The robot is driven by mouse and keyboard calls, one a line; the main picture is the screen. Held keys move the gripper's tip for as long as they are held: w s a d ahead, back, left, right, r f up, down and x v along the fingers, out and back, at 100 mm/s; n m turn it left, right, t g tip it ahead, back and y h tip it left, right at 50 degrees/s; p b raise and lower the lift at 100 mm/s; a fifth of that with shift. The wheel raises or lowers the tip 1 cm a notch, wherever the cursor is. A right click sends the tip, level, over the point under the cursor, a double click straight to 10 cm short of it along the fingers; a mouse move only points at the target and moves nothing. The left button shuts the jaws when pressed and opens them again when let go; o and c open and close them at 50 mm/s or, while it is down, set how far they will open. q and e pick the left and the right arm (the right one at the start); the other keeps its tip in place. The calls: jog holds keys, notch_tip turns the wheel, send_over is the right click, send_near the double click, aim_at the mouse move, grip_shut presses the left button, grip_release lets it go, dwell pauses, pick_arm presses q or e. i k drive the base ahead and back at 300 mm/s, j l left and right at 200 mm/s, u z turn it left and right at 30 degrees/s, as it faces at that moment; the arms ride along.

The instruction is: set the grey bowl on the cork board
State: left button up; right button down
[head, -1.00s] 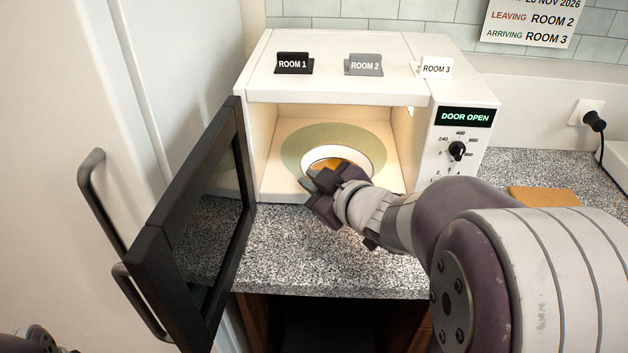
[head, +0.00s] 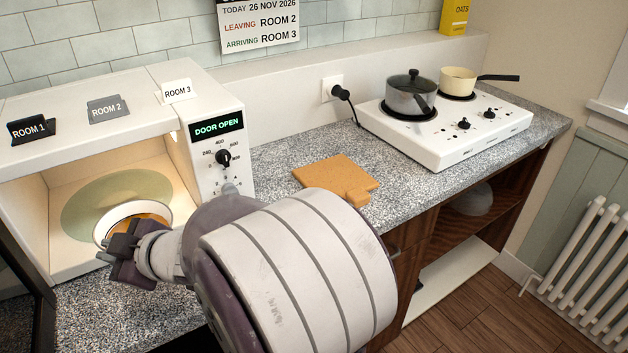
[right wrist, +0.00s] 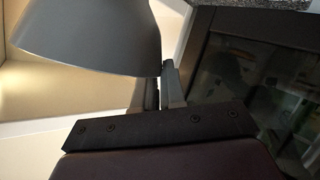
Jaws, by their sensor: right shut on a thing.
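The grey bowl (head: 133,209) shows in the head view at the front of the open microwave, over the near part of the green turntable. Its inside is pale with orange contents. My right gripper (head: 122,248) is shut on the bowl's near rim. In the right wrist view the bowl's smooth grey outside (right wrist: 85,35) fills the top left, beside the closed fingers (right wrist: 165,88). I cannot tell whether the bowl touches the turntable. The cork board (head: 328,172) lies flat and empty on the counter, right of the microwave. My left gripper is out of view.
The microwave (head: 212,95) carries several room signs on top. Its dark open door (head: 18,270) stands at the left. A white hob (head: 450,140) with a lidded pot (head: 410,95) and a cream pan (head: 458,80) stands beyond the board. Speckled counter (head: 275,160) around the board is clear.

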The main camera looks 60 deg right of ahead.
aim_at(335, 175)
jog(key=k+z, duration=0.25)
jog(key=z, duration=0.2)
jog(key=k+l+z, duration=0.15)
jog(key=z, duration=0.3)
jog(key=i+l+z, duration=0.15)
jog(key=l+z, duration=0.15)
jog(key=i+l+z, duration=0.15)
jog(key=l+z, duration=0.15)
jog(key=l, duration=0.2)
jog(key=i+l+z, duration=0.3)
jog(key=k+l, duration=0.1)
